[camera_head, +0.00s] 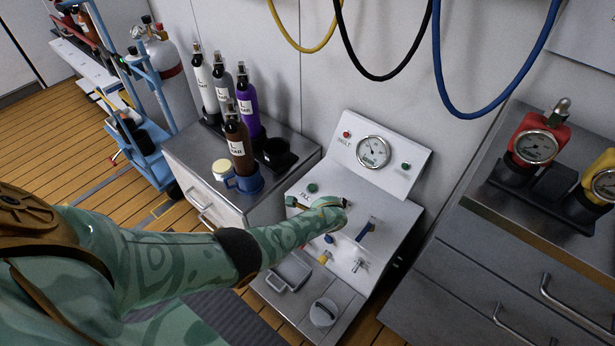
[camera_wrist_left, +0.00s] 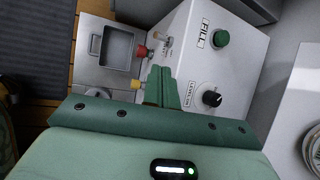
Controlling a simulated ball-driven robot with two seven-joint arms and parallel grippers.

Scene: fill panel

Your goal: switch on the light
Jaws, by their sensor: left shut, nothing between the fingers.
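The fill panel (camera_head: 392,222) is a light grey console with a sloped back that carries a round gauge (camera_head: 373,152). My left gripper (camera_head: 334,203) is over its top face, shut and empty; its closed fingers (camera_wrist_left: 162,86) show in the left wrist view. I cannot tell which control is the light's.
A blue lever (camera_head: 367,228) stands right of my gripper. A red fitting (camera_wrist_left: 141,52) and a yellow one (camera_wrist_left: 136,84) are on the front. Bottles, including a brown one (camera_head: 237,150), stand on the left cabinet. Hoses (camera_head: 380,78) hang above.

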